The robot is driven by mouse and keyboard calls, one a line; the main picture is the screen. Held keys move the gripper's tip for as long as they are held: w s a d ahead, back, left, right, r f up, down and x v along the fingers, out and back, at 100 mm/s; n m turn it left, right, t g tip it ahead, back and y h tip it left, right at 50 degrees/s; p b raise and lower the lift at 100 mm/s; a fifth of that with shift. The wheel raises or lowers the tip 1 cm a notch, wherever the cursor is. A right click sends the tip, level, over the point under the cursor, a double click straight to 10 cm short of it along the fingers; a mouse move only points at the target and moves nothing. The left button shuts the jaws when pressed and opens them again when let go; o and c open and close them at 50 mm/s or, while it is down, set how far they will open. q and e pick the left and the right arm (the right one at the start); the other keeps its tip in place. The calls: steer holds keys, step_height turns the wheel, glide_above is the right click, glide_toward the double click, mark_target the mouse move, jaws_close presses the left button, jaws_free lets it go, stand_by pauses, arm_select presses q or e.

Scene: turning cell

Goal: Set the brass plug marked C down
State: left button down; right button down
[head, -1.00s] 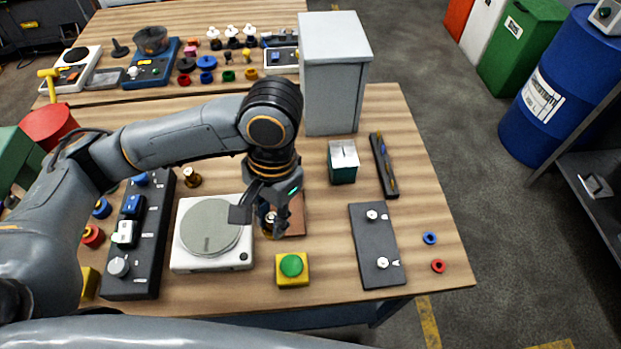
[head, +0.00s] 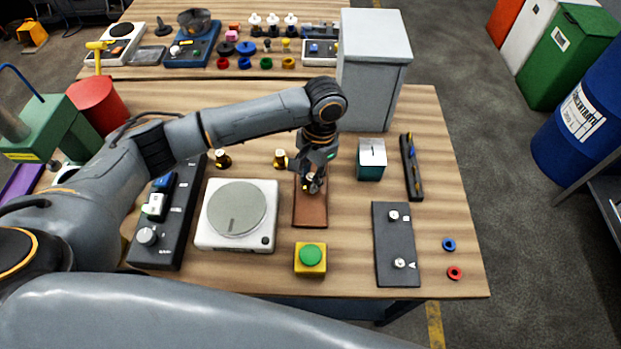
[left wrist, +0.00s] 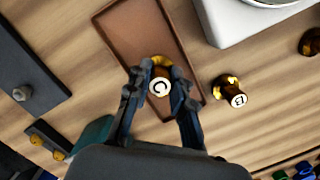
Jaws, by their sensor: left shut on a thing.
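My left gripper (head: 313,183) is shut on the brass plug marked C (left wrist: 159,86), whose white top with a black C faces the wrist camera between the fingertips. In the head view the fingers mostly hide this plug. The gripper is over the far part of a brown tray (head: 310,213), which also shows in the left wrist view (left wrist: 130,30). I cannot tell whether the plug touches the tray. A brass plug marked B (left wrist: 237,99) stands beside the tray, apart from it. My right gripper is not in view.
Another brass plug (head: 222,160) stands farther left. A white scale (head: 210,240) is left of the tray, a green button on a yellow box (head: 310,257) in front. A teal box (head: 371,170) and dark plate (head: 397,250) are to the right. A grey cabinet (head: 372,85) stands behind.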

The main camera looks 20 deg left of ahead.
arm_select(q)
steer(key=shift+f, duration=0.85)
steer(key=shift+f, duration=0.15)
steer(key=c, duration=1.2)
jaws_free()
steer(key=shift+o, duration=0.2)
step_height(320, 180, up, 12)
steer(key=w+d+b, duration=0.1)
steer(key=b, duration=0.1)
steer(key=shift+w, duration=0.3)
